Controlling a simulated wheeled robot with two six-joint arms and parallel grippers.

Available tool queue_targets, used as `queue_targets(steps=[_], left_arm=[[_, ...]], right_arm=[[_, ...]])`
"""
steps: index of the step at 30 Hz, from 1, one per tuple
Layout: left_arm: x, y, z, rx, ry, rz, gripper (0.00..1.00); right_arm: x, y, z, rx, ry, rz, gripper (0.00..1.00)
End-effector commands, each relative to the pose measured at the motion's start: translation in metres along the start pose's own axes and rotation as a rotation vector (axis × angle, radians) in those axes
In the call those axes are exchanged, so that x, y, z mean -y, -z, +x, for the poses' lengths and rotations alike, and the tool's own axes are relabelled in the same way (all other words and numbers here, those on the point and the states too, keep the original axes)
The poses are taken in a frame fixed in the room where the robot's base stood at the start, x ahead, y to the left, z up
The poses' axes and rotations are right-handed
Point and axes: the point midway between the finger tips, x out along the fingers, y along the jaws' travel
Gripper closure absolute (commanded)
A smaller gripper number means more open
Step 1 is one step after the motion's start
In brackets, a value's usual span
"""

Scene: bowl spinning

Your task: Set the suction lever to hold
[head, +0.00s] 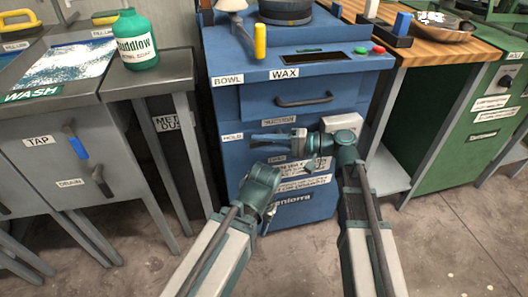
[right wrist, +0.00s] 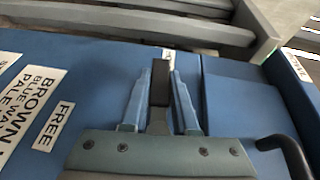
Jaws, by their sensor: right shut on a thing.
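The suction lever (right wrist: 160,84) shows in the right wrist view as a dark upright bar. It sits between the fingers of my right gripper (right wrist: 161,100), which is shut on it. In the head view my right gripper (head: 262,142) reaches leftward across the blue machine's front, beneath the SUCTION label (head: 278,121), and hides the lever. The HOLD label (head: 232,138) is just left of its fingertips. The FREE label (right wrist: 53,125) lies left of the gripper in the right wrist view. My left gripper (head: 268,218) is low before the machine; its fingers are not clear.
A drawer handle (head: 304,99) sits above my right gripper on the blue machine (head: 225,105). A grey bench (head: 150,85) with a green bottle (head: 136,40) stands left. A wooden-topped green bench (head: 440,115) stands right. The floor in front is clear.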

Motion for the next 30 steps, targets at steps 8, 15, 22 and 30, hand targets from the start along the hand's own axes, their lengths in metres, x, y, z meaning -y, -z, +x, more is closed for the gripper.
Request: queue_targets(steps=[8,15,22,30], left_arm=[[-0.002,0.001,0.016,0.000,0.000,-0.004,0.55],[-0.002,0.001,0.018,0.000,0.000,-0.005,0.55],[-0.002,0.001,0.018,0.000,0.000,-0.005,0.55],[-0.002,0.001,0.017,0.000,0.000,-0.005,0.55]], right_arm=[[0.002,-0.002,0.000,0.004,0.083,0.037,1.00],[0.005,-0.002,0.000,0.004,0.106,0.047,1.00],[0.006,-0.002,0.000,0.004,0.109,0.048,1.00],[0.007,-0.001,0.000,0.003,0.109,0.047,0.43]])
